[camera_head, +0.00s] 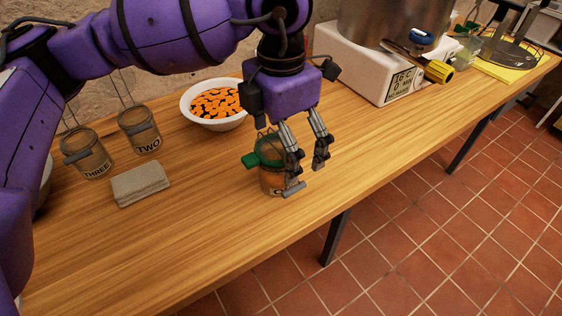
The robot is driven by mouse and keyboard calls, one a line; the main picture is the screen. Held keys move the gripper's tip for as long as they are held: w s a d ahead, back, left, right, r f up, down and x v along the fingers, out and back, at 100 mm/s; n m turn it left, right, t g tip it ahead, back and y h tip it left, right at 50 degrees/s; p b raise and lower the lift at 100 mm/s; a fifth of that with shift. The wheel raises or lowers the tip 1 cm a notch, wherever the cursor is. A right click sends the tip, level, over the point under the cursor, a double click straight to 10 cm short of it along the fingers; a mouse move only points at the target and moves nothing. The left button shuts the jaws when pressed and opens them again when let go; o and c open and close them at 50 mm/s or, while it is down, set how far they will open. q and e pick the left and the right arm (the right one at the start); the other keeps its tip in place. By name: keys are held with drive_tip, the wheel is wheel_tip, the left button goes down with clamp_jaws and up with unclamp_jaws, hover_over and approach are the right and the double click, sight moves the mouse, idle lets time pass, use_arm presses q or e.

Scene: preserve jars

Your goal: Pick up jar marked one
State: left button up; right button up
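A glass jar (271,180) with orange contents stands on the wooden table. A green piece (268,151) sits on its top, with a tab sticking out to the left. Its dark label is mostly hidden behind a finger, so I cannot read it in full. My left gripper (307,176) points down at the jar's right side. Its fingers are apart, and one overlaps the jar in view; I cannot tell if it touches. Two more jars, marked TWO (140,131) and THREE (86,154), stand at the left with wire clasps raised. My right gripper is out of view.
A white bowl of orange slices (214,104) stands behind the jar. A folded grey cloth (141,184) lies at the left. A white appliance with a display (370,68) and a yellow-ended tool (437,71) are at the back right. The front of the table is clear.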

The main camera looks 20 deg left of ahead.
sight(280, 170)
use_arm(q)
drive_tip(key=f, duration=0.6)
drive_tip(key=shift+s+f, duration=0.1)
drive_tip(key=shift+s, duration=0.15)
drive_tip(key=c, duration=1.9)
